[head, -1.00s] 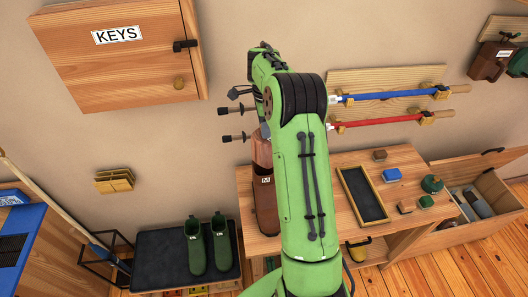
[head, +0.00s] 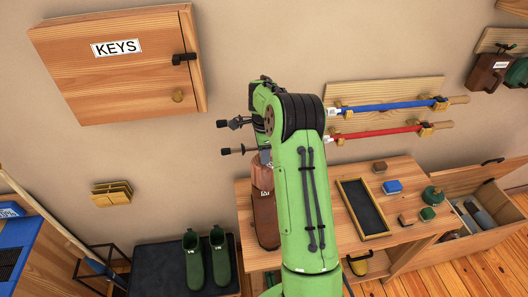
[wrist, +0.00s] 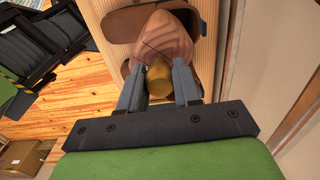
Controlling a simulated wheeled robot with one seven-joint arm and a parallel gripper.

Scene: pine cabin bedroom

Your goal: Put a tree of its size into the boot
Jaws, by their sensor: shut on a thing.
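A brown boot (head: 266,229) with a small white label stands upright at the left end of the wooden bench (head: 300,258). A reddish-brown wooden tree (head: 262,176) stands upright at the boot's top, its lower part apparently inside the shaft. In the wrist view the tree (wrist: 165,38) has a brass-coloured knob (wrist: 159,82). My gripper (wrist: 160,88) is shut on this knob from above. In the head view my arm hides most of the gripper and the boot's right side. Dark brown leather (wrist: 122,22) shows beside the tree; the depth of insertion cannot be told.
Green boots (head: 193,262) stand on a dark mat at left.

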